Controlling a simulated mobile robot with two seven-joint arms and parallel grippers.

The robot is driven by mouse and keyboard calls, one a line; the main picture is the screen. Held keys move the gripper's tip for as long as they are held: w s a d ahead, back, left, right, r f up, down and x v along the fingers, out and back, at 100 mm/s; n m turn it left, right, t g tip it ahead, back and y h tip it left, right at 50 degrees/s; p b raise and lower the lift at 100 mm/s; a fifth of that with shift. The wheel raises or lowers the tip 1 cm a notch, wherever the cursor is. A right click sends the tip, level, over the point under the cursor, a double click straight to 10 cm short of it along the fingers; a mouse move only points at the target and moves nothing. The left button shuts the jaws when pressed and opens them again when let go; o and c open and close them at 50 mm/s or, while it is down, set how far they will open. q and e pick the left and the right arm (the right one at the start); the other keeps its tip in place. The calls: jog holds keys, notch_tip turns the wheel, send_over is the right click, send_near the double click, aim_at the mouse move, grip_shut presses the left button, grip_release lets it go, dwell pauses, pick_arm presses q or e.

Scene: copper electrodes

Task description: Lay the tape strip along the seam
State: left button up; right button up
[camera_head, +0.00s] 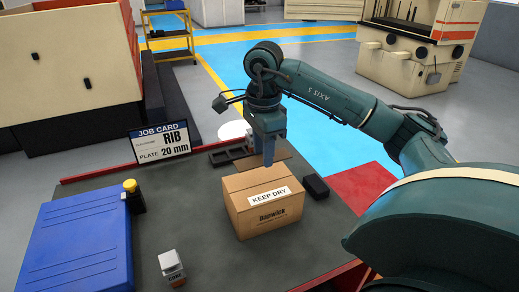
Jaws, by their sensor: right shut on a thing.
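A closed brown cardboard box (264,209) with a white "KEEP DRY" label (268,196) stands on the dark tabletop. My right gripper (268,160) points down over the far part of the box's top, with its fingertips at or just above the top face. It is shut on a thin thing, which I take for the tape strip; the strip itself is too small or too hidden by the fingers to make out. The seam on the box top is not clear at this size. My left gripper is not in view.
A black block (315,187) lies right of the box and a dark tray (228,154) behind it.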

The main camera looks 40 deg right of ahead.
aim_at(262, 174)
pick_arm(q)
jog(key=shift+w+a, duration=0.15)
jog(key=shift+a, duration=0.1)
pick_arm(e)
jog(key=shift+a, duration=0.15)
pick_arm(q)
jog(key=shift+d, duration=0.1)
pick_arm(e)
jog(key=shift+f+b, duration=0.7)
jog(key=shift+f, duration=0.15)
notch_tip(262, 174, down, 4)
jog(key=b, duration=0.2)
jog(key=shift+b, duration=0.4)
jog(key=shift+f, duration=0.15)
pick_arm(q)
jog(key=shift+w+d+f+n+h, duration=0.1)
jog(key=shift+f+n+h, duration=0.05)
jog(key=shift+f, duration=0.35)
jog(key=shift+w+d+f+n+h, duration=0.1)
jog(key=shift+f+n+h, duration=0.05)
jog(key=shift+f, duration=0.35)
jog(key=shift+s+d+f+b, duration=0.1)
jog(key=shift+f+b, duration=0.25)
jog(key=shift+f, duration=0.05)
pick_arm(e)
jog(key=shift+f, duration=0.25)
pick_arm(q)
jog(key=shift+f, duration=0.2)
pick_arm(e)
jog(key=shift+f, duration=0.3)
